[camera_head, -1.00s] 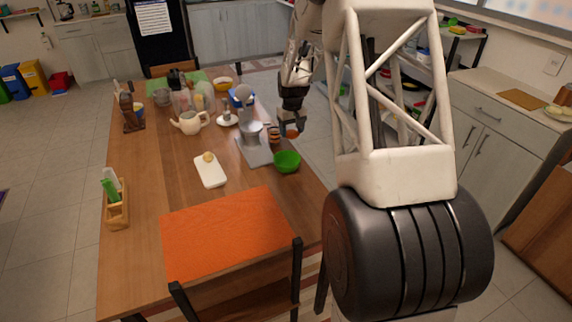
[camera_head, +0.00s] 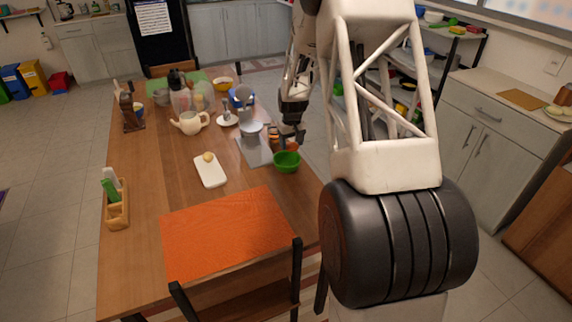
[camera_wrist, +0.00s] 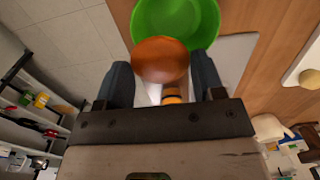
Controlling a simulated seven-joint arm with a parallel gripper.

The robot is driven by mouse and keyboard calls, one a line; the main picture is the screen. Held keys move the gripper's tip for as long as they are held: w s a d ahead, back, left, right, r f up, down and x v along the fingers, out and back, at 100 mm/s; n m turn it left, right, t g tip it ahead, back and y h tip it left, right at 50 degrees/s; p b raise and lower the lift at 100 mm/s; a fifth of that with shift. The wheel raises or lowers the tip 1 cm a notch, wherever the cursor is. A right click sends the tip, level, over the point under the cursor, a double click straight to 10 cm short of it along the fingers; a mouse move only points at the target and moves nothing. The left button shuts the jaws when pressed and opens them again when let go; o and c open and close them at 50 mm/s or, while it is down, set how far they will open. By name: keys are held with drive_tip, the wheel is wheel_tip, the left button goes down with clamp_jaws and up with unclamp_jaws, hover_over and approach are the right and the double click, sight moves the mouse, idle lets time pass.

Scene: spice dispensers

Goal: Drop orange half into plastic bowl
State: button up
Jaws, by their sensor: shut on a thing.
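My gripper (camera_head: 291,134) is shut on an orange half (camera_wrist: 160,60), which sits between the two fingertips in the wrist view. In the head view the orange half (camera_head: 292,146) is a small orange patch under my gripper, just behind the bowl. The green plastic bowl (camera_head: 287,163) stands near the table's right edge. In the wrist view the bowl (camera_wrist: 206,22) lies beyond the fingertips, and the orange half covers part of its near rim. The orange half is close to the bowl's rim; whether they touch I cannot tell.
A white board (camera_head: 210,171) with a yellowish item lies further left. The orange mat (camera_head: 225,230) in front is clear.

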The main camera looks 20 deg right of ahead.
drive_tip(key=o, duration=0.8)
drive_tip(key=shift+r, duration=0.15)
drive_tip(key=shift+r, duration=3.8)
